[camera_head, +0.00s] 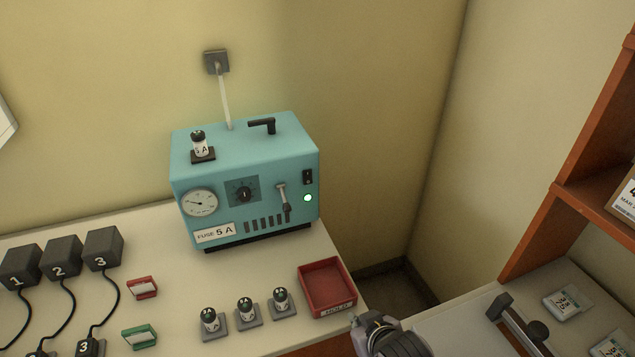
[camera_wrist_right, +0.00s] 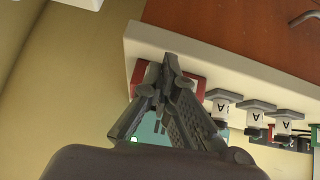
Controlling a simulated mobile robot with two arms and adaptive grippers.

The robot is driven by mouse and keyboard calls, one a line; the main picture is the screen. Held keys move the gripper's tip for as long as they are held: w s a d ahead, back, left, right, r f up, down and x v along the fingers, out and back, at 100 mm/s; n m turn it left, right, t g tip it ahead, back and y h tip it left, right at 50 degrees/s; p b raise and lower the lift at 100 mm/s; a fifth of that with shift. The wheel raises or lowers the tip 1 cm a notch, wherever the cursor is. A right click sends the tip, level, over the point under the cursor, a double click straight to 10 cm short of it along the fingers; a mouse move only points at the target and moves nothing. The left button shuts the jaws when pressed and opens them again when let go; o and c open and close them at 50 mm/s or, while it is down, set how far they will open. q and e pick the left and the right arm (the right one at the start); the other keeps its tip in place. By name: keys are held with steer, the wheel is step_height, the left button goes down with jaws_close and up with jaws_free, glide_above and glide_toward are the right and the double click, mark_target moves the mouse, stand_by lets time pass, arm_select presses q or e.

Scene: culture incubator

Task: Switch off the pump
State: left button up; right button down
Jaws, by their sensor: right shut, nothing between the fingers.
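The pump (camera_head: 240,160) is a teal box at the back of the bench, labelled "FUSE 5 A". Its front has a round gauge (camera_head: 199,203), a black dial (camera_head: 244,194), a lever (camera_head: 284,200), a small black switch (camera_head: 308,177) and a green lamp (camera_head: 308,198), which is lit. My right gripper (camera_head: 366,320) is low in the head view, right of the bench's front corner and apart from the pump. In the wrist view the right gripper (camera_wrist_right: 170,62) is shut and empty, hiding most of the pump (camera_wrist_right: 151,130). My left gripper is not in view.
A red tray (camera_head: 345,304) lies between my right gripper and the pump. Several small fuses (camera_head: 246,309) stand on holders along the bench front. Black numbered blocks (camera_head: 103,247) with cords are at left. An orange shelf (camera_head: 570,190) and a second surface (camera_head: 450,325) are at right.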

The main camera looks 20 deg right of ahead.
steer(key=w+a+r+t, duration=0.1)
steer(key=w+r+t, duration=0.7)
steer(key=w+r, duration=0.6)
step_height(320, 180, up, 3)
steer(key=shift+w+a+r+y, duration=0.15)
steer(key=shift+w+a+y, duration=0.05)
steer(key=shift+w+y, duration=0.2)
steer(key=p, duration=0.4)
glide_toward(305, 183)
steer(key=w, duration=0.5)
steer(key=shift+w, duration=0.2)
steer(key=shift+w+a+f, duration=0.1)
steer(key=shift+w+f, duration=0.35)
steer(key=shift+w, duration=0.4)
